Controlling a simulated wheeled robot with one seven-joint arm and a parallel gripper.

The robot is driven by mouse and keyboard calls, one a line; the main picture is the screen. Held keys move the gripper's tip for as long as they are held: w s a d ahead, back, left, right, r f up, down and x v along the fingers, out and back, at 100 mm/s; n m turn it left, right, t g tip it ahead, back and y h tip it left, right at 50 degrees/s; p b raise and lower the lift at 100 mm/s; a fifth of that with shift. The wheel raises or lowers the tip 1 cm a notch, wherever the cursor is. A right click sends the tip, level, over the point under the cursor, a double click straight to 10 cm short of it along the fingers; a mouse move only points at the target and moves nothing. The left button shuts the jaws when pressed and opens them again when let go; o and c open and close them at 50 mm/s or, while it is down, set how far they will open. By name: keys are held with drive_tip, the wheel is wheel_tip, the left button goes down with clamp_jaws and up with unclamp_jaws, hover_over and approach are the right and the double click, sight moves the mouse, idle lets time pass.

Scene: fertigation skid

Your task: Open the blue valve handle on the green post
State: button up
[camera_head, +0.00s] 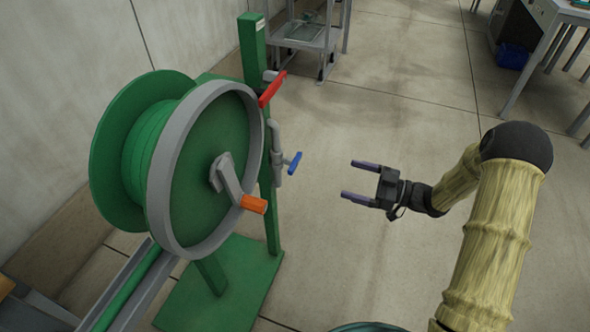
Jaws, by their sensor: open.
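The green post (253,50) stands upright behind the large hose reel. A blue valve handle (295,162) sits on a grey pipe (277,150) at the post's right side, partway up. The handle is small and tilted, and its exact angle is hard to tell. My gripper (354,179) is open and empty, to the right of the blue handle, with its fingers pointing left toward it. There is a clear gap between the fingertips and the handle, and nothing hides the handle.
A red lever (271,89) is higher on the post. The green hose reel (200,165) with a grey rim and an orange crank grip (254,204) stands left of the handle. A cart (309,35) is at the back, and a table (550,18) at the upper right. The floor between is clear.

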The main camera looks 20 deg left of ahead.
sight(297, 163)
drive_tip(key=shift+r, duration=0.1)
drive_tip(key=a+b, duration=0.1)
drive_tip(key=a, duration=0.4)
drive_tip(key=w+a+b, duration=0.1)
drive_tip(key=a+b, duration=0.1)
drive_tip(key=a, duration=0.4)
drive_tip(key=a+b, duration=0.1)
drive_tip(key=a, duration=0.4)
drive_tip(key=shift+w+a+b, duration=0.15)
drive_tip(key=shift+a+b, duration=0.05)
drive_tip(key=shift+b, duration=0.15)
drive_tip(key=shift+a, duration=0.5)
drive_tip(key=shift+c, duration=0.2)
drive_tip(key=c, duration=0.9)
